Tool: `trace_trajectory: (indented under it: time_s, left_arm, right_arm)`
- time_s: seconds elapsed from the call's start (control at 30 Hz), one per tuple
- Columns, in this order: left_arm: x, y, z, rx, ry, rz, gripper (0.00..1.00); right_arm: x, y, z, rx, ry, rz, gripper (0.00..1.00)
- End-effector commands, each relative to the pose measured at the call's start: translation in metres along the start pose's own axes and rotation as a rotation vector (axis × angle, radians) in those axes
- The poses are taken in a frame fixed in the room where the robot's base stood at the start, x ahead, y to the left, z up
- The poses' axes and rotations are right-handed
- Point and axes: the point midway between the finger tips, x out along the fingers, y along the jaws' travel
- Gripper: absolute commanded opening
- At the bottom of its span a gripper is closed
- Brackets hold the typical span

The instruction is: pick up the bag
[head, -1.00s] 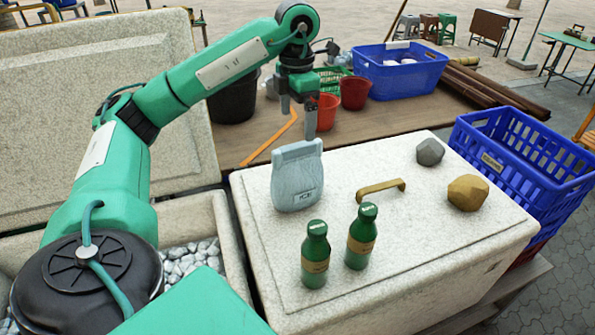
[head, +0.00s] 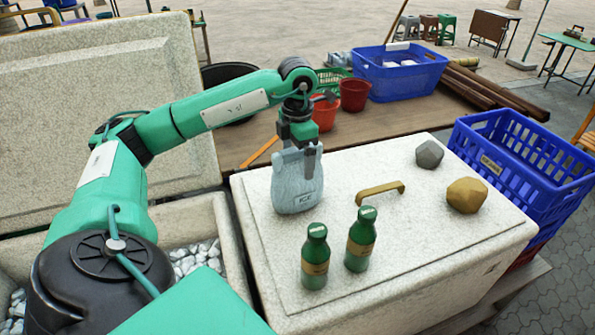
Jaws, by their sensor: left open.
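My left gripper (head: 300,165) points down over the bag's top. Its fingers are open and reach down at the bag's upper part, one in front of the bag's right side. The other finger is partly hidden, so I cannot tell if either touches the bag. My right gripper is not in view.
Two green bottles (head: 315,262) (head: 360,242) stand in front of the bag. A brass handle (head: 380,192), a grey stone (head: 430,154) and a tan stone (head: 467,195) are to the right. A blue crate (head: 525,165) stands beyond the lid's right edge. Red buckets (head: 354,95) stand behind.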

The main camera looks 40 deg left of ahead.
Motion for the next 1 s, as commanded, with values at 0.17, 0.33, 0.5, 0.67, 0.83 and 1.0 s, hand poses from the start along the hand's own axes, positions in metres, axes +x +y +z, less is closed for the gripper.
trace_trajectory:
  time_s: [0.17,0.33,0.5,0.67,0.83,1.0]
  left_arm:
    - [0.0058,0.0001,0.0001,0.0,-0.002,0.001,1.0]
    - [0.0057,0.0001,0.0001,0.0,-0.002,0.001,0.92]
    - [0.0056,0.0,0.0002,0.0,-0.002,0.0,0.59]
    - [0.0056,0.0,0.0002,0.0,-0.001,0.0,0.27]
    - [0.0039,0.0003,0.0005,0.0,-0.004,0.001,0.15]
    - [0.0033,0.0003,0.0006,0.0,-0.004,0.001,0.15]
  right_arm:
    - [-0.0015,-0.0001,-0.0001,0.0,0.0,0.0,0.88]
    - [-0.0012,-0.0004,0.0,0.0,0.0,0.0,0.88]
    - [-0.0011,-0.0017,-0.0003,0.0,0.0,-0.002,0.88]
    - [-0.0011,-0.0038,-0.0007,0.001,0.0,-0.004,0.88]
    - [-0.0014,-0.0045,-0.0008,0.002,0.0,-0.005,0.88]
    - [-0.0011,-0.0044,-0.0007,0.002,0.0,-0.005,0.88]
